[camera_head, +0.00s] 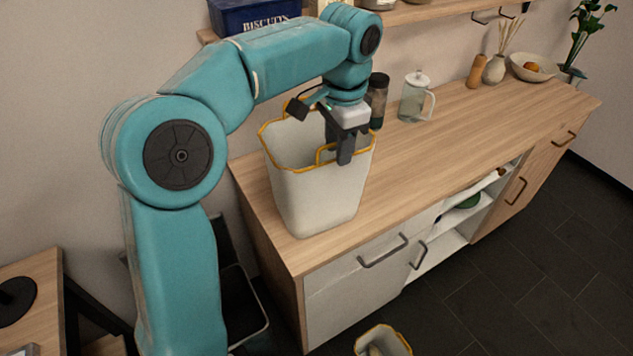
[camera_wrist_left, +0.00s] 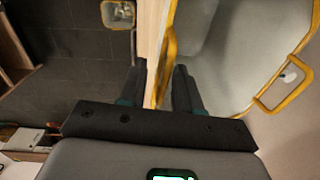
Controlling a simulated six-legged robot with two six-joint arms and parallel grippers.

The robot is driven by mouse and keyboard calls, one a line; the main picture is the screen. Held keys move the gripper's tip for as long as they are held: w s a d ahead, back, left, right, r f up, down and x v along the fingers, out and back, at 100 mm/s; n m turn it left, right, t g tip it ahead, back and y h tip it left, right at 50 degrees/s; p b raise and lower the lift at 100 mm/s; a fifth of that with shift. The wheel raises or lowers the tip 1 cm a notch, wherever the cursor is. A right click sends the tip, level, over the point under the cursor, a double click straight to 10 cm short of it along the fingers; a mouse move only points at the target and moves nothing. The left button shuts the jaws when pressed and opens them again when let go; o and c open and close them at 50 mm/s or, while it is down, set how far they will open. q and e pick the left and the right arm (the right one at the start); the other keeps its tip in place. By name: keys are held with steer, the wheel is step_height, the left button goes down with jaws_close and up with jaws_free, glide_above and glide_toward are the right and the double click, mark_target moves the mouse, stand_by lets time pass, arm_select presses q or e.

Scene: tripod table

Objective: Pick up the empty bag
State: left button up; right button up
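A white bag (camera_head: 312,202) with a yellow rim and yellow loop handles stands upright on the wooden counter's near left end. Its visible inside looks empty. My left gripper (camera_head: 342,156) points down at the bag's front rim, by the near handle. In the left wrist view, the gripper (camera_wrist_left: 158,82) is open, its two dark fingers on either side of the yellow rim or handle (camera_wrist_left: 165,62). A gap shows between the left finger and the yellow edge. The bag's grey-white inside (camera_wrist_left: 228,60) fills the right part there. My right gripper is in neither view.
A second yellow-rimmed bag (camera_head: 384,342) is low down at the bottom edge; its contents are unclear. A dark jar (camera_head: 378,98) stands close behind my gripper, with a glass pitcher (camera_head: 413,98) beyond it. The counter (camera_head: 470,130) is clear in the middle.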

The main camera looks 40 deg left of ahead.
mark_target(335, 171)
arm_select(q)
steer(key=f, duration=0.5)
steer(key=shift+w+a, duration=0.1)
steer(key=shift+a, duration=0.25)
steer(key=shift+s+d+r, duration=0.15)
steer(key=shift+s, duration=0.05)
steer(key=shift+w, duration=0.1)
jaws_close()
